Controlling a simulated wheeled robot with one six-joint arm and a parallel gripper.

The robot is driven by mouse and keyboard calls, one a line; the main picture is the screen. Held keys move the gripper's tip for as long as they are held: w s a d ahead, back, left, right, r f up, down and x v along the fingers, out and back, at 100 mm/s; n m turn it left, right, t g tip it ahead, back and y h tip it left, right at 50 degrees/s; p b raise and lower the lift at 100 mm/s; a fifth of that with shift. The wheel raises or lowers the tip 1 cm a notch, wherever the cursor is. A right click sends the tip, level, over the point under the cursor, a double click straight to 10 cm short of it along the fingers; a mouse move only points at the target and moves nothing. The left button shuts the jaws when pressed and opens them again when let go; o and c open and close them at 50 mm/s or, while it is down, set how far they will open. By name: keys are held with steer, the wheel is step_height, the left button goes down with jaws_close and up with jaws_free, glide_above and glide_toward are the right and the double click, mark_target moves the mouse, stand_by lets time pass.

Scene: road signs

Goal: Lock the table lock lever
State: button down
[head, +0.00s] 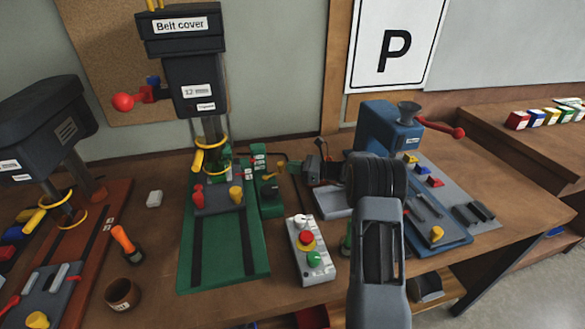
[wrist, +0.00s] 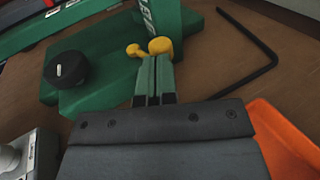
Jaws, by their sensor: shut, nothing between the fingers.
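A small yellow lever (wrist: 150,48) with rounded ends stands at the side of a green upright in the wrist view. I take it to be the table lock lever, but its label is not readable. In the head view my gripper (head: 296,167) reaches in from the right and is small and partly hidden by my arm.
A black knob (wrist: 66,69) sits on the green base, left of my fingers. A black hex key (wrist: 262,58) and an orange tray-like part (wrist: 283,125) lie right. The control box (head: 309,252) stands in front, the drill press (head: 196,85) left, the blue machine (head: 385,130) right.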

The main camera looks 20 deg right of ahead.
steer(key=v, duration=0.4)
steer(key=b+v, duration=0.1)
steer(key=v, duration=0.8)
steer(key=shift+w+d, duration=0.25)
steer(key=shift+d, duration=0.05)
